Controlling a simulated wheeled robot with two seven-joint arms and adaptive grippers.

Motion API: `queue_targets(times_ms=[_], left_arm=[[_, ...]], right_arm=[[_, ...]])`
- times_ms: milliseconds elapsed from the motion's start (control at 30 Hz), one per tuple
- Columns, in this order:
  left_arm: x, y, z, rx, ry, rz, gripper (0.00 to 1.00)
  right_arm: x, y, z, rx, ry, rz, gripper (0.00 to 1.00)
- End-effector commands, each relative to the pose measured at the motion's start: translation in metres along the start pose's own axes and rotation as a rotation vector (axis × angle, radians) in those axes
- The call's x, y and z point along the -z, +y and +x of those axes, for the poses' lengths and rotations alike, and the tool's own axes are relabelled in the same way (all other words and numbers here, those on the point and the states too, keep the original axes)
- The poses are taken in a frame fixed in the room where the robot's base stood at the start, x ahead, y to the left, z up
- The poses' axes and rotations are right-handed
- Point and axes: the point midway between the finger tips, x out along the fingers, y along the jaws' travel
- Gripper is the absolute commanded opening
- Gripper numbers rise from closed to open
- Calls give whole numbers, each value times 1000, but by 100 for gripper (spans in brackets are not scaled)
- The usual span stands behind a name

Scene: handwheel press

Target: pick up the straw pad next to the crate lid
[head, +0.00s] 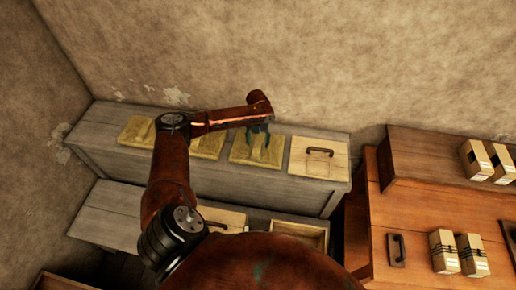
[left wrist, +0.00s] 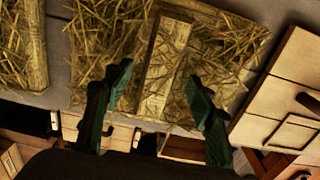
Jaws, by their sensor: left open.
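The straw pad (head: 243,152) next to the crate lid lies on the grey bench top. It fills the middle of the left wrist view (left wrist: 225,50), with a raised pale strip (left wrist: 165,65) across it. The crate lid (head: 318,157), pale wood with a dark handle, lies just right of the pad and shows at the right of the left wrist view (left wrist: 290,90). My left gripper (head: 258,134) is over this pad. In the left wrist view its dark green fingers (left wrist: 158,75) are apart, one on each side of the strip. Contact cannot be told. My right gripper is not in view.
Two more straw pads, one at the far left (head: 137,131) and one partly behind my arm (head: 208,147), lie on the grey bench (head: 260,180). A wall stands close behind. Orange-brown cabinets (head: 420,215) with pale blocks (head: 443,250) are at the right.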

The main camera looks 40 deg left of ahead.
Motion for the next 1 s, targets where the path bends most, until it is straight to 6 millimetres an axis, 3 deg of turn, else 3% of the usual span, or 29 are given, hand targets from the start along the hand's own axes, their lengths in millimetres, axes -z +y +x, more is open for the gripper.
queue_targets(times_ms=[100, 367, 1000], left_arm=[[0, -1, 9, 1, 0, 0, 51], [0, 0, 11, 0, 0, 0, 50], [0, 0, 10, 0, -1, 0, 6]], right_arm=[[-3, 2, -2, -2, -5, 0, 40], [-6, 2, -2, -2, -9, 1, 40], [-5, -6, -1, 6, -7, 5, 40]])
